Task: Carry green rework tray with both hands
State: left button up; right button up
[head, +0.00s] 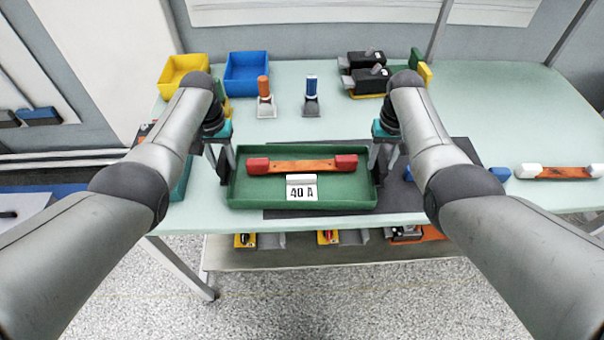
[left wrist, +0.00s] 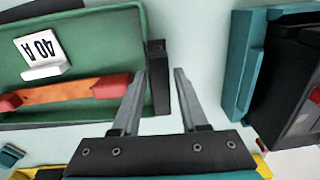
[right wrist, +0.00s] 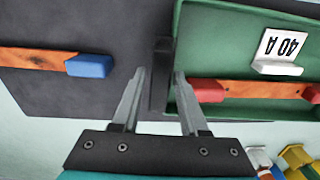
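The green rework tray (head: 240,199) lies flat at the front of the table, partly on a dark mat. It holds an orange bar with red ends (head: 305,166) and a white "40 A" card (head: 301,187). My left gripper (head: 222,174) is at the tray's left end, its fingers on either side of the black left handle (left wrist: 158,75). My right gripper (head: 382,176) is at the right end, its fingers on either side of the black right handle (right wrist: 161,75). Both grippers look open, with a narrow gap beside each handle.
Yellow (head: 183,70) and blue (head: 246,72) bins stand at the back left. Orange-topped (head: 264,92) and blue-topped (head: 311,90) pieces and black devices (head: 370,80) stand behind the tray. A white-ended orange bar (head: 560,172) lies at right. The dark mat (head: 405,195) shows right of the tray.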

pick_arm(q)
grip_shut()
pick_arm(e)
grip_shut()
jog(key=shift+r, duration=0.1)
dwell(0.7)
